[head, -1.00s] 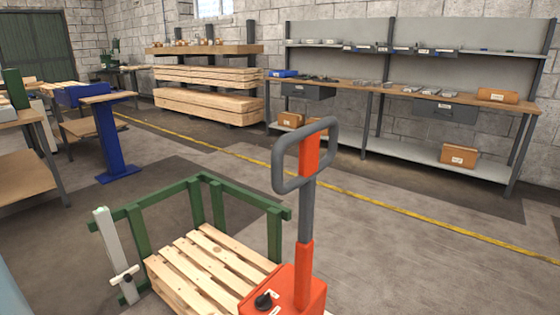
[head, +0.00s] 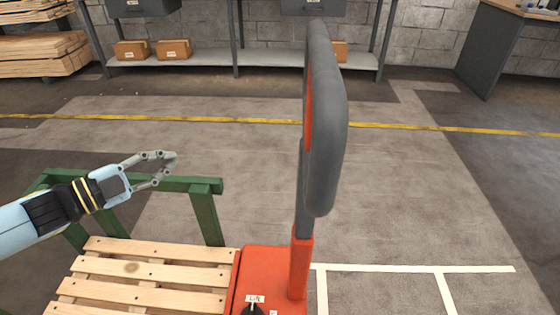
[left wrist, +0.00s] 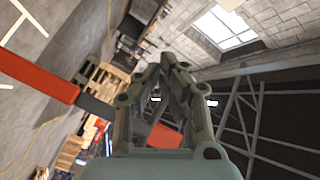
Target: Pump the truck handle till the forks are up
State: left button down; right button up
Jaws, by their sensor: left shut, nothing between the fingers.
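The truck handle (head: 335,130) is a grey loop, seen nearly edge-on in the head view. It stands upright on a grey and orange shaft (head: 300,268). The orange truck body (head: 262,262) below has a black knob and a label reading "Lift". The forks are hidden; a wooden pallet (head: 150,275) lies left of the body. My left gripper (head: 174,162) is shut and empty, left of the handle and clear of it. In the left wrist view its fingers (left wrist: 170,62) are closed together, with an orange and grey bar (left wrist: 45,80) at the left. My right gripper is out of view.
A green frame (head: 205,215) stands around the pallet's far side, close to my left gripper. White floor lines (head: 420,268) lie right of the truck. A yellow line (head: 240,120) crosses the open floor before the shelving (head: 270,57).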

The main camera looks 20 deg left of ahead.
pick_arm(q)
jog(key=d+r+m+g+h+b, duration=0.1)
jog(key=d+r+m+g+h, duration=0.1)
jog(key=d+r+m+h, duration=0.4)
jog(key=m+g+h+b, duration=0.2)
jog(key=m+g+h, duration=0.2)
jog(key=m+g, duration=0.5)
send_near(305, 145)
jog(key=shift+m+t, duration=0.4)
jog(key=shift+m, duration=0.1)
jog(key=x, duration=0.4)
jog(key=s+x, duration=0.1)
jog(key=x, duration=0.1)
jog(key=shift+w+d+r+b, duration=0.1)
jog(key=shift+d+r+b, duration=0.05)
jog(key=shift+d+b, duration=0.25)
jog(key=shift+w+d, duration=0.1)
jog(key=shift+d, duration=0.3)
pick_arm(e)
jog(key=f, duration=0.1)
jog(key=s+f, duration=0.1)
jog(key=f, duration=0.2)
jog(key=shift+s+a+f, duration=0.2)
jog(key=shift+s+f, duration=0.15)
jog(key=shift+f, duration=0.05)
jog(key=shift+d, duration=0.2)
